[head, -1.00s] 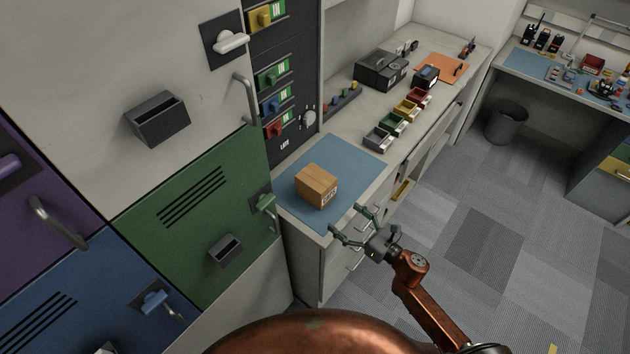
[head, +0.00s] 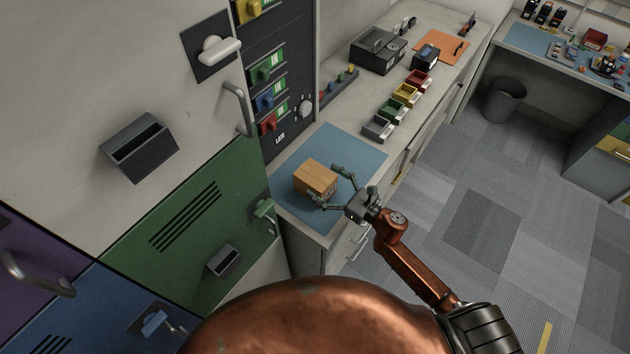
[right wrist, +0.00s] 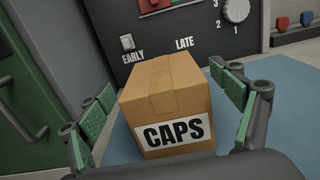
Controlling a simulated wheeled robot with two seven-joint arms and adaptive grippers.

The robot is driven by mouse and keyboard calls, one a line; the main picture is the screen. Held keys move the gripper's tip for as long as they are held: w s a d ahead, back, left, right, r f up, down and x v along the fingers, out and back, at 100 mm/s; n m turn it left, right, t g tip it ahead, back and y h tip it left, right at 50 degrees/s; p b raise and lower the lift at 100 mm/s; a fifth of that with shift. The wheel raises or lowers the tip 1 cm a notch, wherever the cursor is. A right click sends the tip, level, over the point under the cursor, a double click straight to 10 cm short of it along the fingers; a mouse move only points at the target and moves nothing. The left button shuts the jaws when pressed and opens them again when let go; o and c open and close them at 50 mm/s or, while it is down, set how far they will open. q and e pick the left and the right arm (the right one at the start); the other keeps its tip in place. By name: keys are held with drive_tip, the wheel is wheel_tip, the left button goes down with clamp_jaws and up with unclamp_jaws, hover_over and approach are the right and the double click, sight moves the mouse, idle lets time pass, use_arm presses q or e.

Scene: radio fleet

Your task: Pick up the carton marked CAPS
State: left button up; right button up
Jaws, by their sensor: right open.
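The brown cardboard carton (head: 316,177) sits on the blue mat (head: 349,147) at the near end of the counter. In the right wrist view the carton (right wrist: 165,95) faces me with a white label reading CAPS. My right gripper (head: 325,185) is open at the carton's near right side. In the right wrist view its green-padded fingers (right wrist: 162,118) stand apart, one on each side of the carton, with a gap showing on the left. It does not hold the carton. My left gripper is not in view.
Green and blue locker doors (head: 190,225) with handles stand left of the counter. A dark panel with coloured switches (head: 270,85) rises behind the carton. Small coloured bins (head: 404,94) and a dark box (head: 377,52) stand farther along the counter. The mat right of the carton is clear.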

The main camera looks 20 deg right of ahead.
sight(315, 175)
drive_tip(key=x, duration=0.3)
drive_tip(key=shift+w+a+r+p, duration=0.15)
drive_tip(key=shift+w+p, duration=0.2)
drive_tip(key=c, duration=1.5)
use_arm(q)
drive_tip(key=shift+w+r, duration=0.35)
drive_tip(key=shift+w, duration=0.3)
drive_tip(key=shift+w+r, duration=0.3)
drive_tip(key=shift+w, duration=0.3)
use_arm(e)
drive_tip(key=shift+r, duration=0.1)
